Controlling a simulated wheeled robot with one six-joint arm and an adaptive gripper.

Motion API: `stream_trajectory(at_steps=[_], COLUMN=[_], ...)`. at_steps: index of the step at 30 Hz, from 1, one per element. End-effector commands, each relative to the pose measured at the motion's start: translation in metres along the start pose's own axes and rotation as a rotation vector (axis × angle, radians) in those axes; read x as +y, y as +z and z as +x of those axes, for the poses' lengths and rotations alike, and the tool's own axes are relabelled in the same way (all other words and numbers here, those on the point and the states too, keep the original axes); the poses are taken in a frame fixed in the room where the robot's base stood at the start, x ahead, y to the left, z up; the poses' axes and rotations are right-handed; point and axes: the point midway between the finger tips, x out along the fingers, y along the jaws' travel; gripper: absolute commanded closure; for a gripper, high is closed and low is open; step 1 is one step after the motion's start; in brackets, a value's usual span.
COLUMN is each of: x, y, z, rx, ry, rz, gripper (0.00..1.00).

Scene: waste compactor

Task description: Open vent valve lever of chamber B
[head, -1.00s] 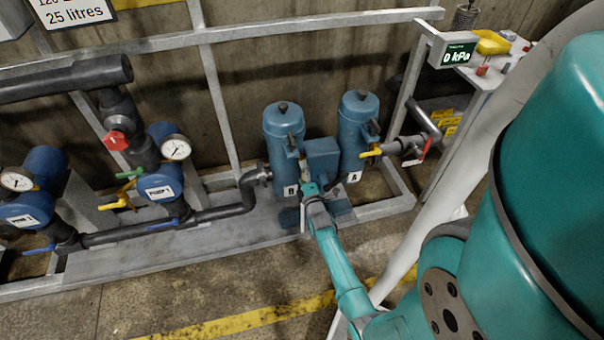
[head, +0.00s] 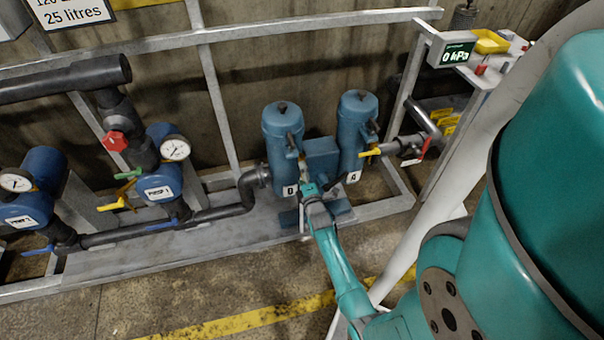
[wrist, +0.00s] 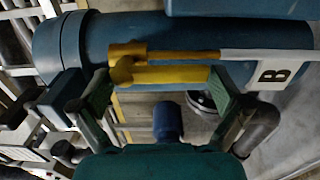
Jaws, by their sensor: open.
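Chamber B is a blue cylinder (head: 283,135) on the skid, with a white B label near its foot; the label (wrist: 272,72) is clear in the wrist view. A yellow lever (wrist: 170,76) lies along the chamber's side in the wrist view, parallel to the cylinder's axis. My gripper (wrist: 160,95) is open, with one green-padded finger near each end of the lever. I cannot tell whether either finger touches it. In the head view my gripper (head: 305,180) is at the front of chamber B and hides the lever there.
Chamber A (head: 357,125) stands close on the right, with a yellow-handled valve (head: 370,152) and a red-handled one (head: 424,150) beside it. Pipes and gauges fill the left. Frame rails border the skid; the floor in front is clear.

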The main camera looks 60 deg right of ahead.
Motion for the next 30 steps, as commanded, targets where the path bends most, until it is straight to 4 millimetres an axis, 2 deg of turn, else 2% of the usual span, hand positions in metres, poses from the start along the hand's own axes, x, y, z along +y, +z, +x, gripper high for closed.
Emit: stream_trajectory(at_steps=[5, 18, 24, 30], x=[-0.001, -0.001, -0.001, 0.000], y=[0.000, 0.000, 0.000, 0.000], z=[-0.021, -0.097, -0.114, -0.118], rx=[0.000, 0.000, 0.001, 0.001], ry=[-0.002, -0.002, -0.001, 0.000], rz=[0.000, -0.001, -0.001, -0.001], gripper=[0.00, 0.00, 0.00, 0.00])
